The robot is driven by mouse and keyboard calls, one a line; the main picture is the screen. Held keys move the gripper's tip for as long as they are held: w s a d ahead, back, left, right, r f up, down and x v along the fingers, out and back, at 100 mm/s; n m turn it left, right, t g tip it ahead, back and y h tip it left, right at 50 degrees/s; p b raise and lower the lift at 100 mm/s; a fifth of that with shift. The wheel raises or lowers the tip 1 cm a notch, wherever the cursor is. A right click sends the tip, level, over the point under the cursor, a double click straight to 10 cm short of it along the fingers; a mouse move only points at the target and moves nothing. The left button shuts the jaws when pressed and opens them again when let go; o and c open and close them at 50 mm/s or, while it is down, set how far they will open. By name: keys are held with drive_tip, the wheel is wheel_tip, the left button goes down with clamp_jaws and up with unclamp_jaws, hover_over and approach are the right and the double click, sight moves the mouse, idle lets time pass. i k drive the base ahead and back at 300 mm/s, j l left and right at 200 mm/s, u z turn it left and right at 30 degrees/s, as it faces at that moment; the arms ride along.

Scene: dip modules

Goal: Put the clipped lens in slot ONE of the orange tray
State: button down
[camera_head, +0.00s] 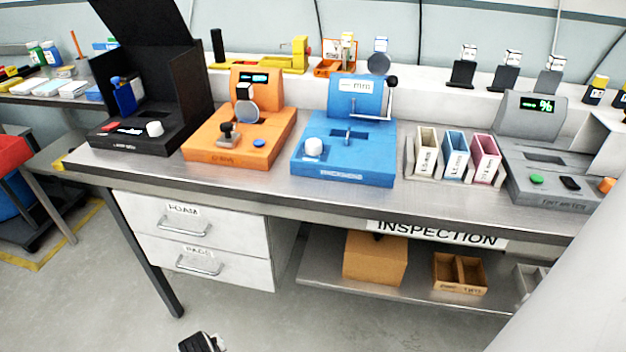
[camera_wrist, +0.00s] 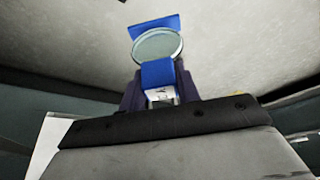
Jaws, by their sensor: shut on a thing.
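My gripper (camera_wrist: 159,88) is shut on a blue clip (camera_wrist: 157,73) in the wrist view. A round, pale, see-through lens (camera_wrist: 158,45) sits in the clip, with a blue tab (camera_wrist: 153,25) beyond it. In the head view a dark end piece of my arm (camera_head: 202,342) shows at the bottom edge, low over the floor and away from the bench; the lens is not visible there. An orange-brown tray (camera_head: 460,290) with two compartments is on the shelf under the bench. Its front labels are too small to read.
A brown box (camera_head: 375,260) stands left of the tray on the shelf (camera_head: 330,287), and a grey divided container (camera_head: 530,280) stands right. The bench top (camera_head: 275,190) overhangs them and carries an orange device (camera_head: 235,152) and a blue device (camera_head: 345,165). Floor in front is clear.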

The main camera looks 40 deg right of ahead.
sight(327, 72)
drive_tip(key=z, duration=1.1)
drive_tip(key=k+j, duration=0.1)
drive_tip(key=j, duration=0.35)
drive_tip(key=j+z, duration=0.1)
drive_tip(key=j, duration=0.35)
